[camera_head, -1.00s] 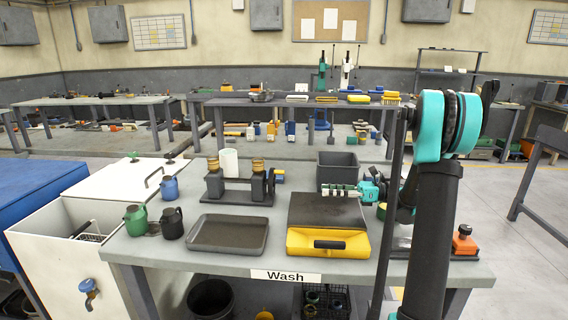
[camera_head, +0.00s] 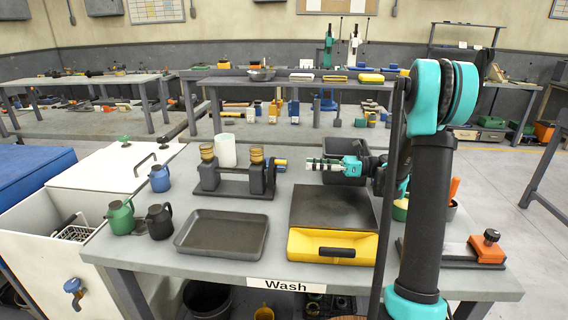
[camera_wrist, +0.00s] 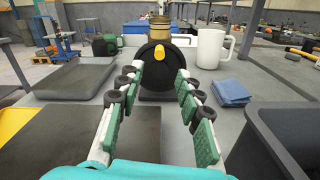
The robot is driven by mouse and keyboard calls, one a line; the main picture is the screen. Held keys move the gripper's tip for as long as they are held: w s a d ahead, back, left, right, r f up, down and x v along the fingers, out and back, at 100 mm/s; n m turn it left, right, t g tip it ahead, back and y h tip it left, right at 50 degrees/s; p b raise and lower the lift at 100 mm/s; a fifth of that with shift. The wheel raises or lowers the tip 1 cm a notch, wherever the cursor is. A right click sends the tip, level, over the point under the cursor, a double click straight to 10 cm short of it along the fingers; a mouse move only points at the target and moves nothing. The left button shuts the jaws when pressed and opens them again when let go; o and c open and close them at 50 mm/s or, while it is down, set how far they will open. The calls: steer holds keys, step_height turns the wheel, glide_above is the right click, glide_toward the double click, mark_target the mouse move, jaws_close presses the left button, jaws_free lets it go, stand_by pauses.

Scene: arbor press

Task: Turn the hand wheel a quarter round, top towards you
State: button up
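The hand wheel (camera_wrist: 148,78) is a dark disc with a yellow knob (camera_wrist: 158,52) near its top, facing my wrist camera. In the head view the wheel (camera_head: 271,178) shows nearly edge-on at the right end of a dark stand (camera_head: 233,186) with two brass-coloured tops. My gripper (camera_wrist: 158,76) is open and empty, its two green-padded fingers spread to either side of the wheel in the wrist view. In the head view my gripper (camera_head: 310,164) points left, a short gap to the right of the wheel. No contact shows.
A grey tray (camera_head: 222,236) lies in front of the stand. A dark plate with a yellow front (camera_head: 332,246) and a grey bin (camera_head: 343,157) are near my arm.

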mark_target(284, 162)
steer(key=a, duration=1)
steer(key=shift+w+a, duration=0.15)
steer(key=shift+a, duration=0.15)
jaws_close()
